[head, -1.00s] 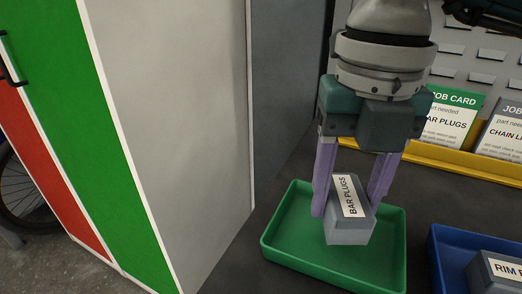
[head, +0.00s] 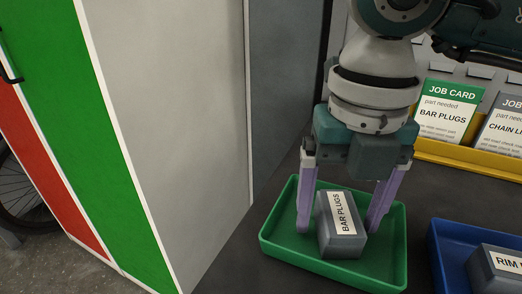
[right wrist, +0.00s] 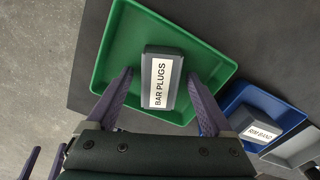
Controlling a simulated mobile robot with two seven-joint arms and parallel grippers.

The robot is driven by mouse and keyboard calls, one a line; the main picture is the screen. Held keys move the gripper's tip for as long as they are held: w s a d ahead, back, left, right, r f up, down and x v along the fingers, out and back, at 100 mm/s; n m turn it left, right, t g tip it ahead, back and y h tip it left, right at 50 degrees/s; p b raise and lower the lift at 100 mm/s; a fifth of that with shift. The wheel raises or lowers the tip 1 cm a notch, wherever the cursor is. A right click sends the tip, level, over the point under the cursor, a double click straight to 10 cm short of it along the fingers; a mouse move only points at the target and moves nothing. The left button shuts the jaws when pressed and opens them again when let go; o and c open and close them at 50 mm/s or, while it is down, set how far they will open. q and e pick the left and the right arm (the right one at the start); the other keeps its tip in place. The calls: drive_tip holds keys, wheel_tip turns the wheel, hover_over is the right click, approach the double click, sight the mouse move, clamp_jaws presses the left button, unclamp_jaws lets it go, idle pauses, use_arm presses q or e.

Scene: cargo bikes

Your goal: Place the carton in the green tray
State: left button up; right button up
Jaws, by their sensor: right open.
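The grey carton (head: 339,236) labelled BAR PLUGS sits inside the green tray (head: 285,248), near its middle. It also shows in the right wrist view (right wrist: 176,81), with the green tray (right wrist: 118,45) around it. My right gripper (head: 338,226) is open, with one purple finger on each side of the carton and a visible gap to it. In the right wrist view the fingers (right wrist: 161,100) are spread wide, clear of the carton.
A blue tray (head: 436,262) holding a RIM BAND carton (head: 500,262) stands to the right of the green tray. Job cards (head: 447,108) stand in a yellow holder (head: 470,158) behind. A tall grey cabinet side (head: 180,120) rises close on the left.

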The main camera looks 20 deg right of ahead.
sight(341, 212)
drive_tip(key=shift+r, duration=0.2)
wheel_tip(341, 212, up, 12)
drive_tip(key=p, duration=0.1)
drive_tip(key=shift+p, duration=0.4)
